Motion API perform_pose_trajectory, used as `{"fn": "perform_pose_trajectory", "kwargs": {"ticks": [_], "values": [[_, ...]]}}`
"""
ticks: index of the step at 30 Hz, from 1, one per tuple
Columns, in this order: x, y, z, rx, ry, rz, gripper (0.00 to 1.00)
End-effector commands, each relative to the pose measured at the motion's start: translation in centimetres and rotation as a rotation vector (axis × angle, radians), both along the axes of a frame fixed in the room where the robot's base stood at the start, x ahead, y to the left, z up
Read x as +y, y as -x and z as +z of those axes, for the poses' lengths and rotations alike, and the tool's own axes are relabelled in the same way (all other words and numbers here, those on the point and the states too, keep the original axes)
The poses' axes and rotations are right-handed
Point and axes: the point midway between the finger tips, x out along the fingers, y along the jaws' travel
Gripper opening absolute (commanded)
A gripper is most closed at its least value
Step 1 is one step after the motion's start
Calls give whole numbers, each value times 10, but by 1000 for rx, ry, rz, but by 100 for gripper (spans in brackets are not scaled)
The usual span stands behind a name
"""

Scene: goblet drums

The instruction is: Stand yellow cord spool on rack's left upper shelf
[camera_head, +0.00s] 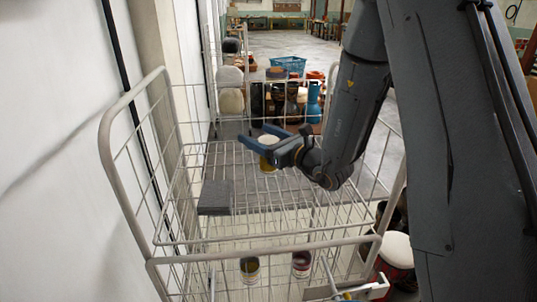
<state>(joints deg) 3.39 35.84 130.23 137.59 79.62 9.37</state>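A yellow spool (267,163) with a pale top sits between the fingers of my gripper (265,138), at the upper shelf of the wire rack. The blue fingers lie on either side of its upper part and appear shut on it. The spool looks upright; I cannot tell whether its base touches the shelf wires. The rack's upper shelf (270,222) is open wire mesh. A dark grey block (215,198) lies on its left part. Below, seen through the mesh, stand a darker yellow spool (250,268) and a red one (301,266).
The rack's tall wire side (104,150) rises close to the white wall on the left. Drums, pots and a blue basket (288,64) stand behind the rack. A white-topped drum (396,250) stands at the right. The upper shelf's front middle is clear.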

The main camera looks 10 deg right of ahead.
Motion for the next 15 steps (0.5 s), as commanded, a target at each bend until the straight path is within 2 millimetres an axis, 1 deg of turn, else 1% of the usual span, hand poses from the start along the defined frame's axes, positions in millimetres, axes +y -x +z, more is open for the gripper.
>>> {"fn": "perform_pose_trajectory", "kwargs": {"ticks": [1, 5, 6, 9, 15], "values": [[0, 0, 0, 0, 0, 0, 59], [0, 0, 0, 0, 0, 0, 37], [0, 0, 0, 0, 0, 0, 30], [0, 0, 0, -1, 0, 0, 16], [0, 0, 1, -1, 0, 0, 16]]}}
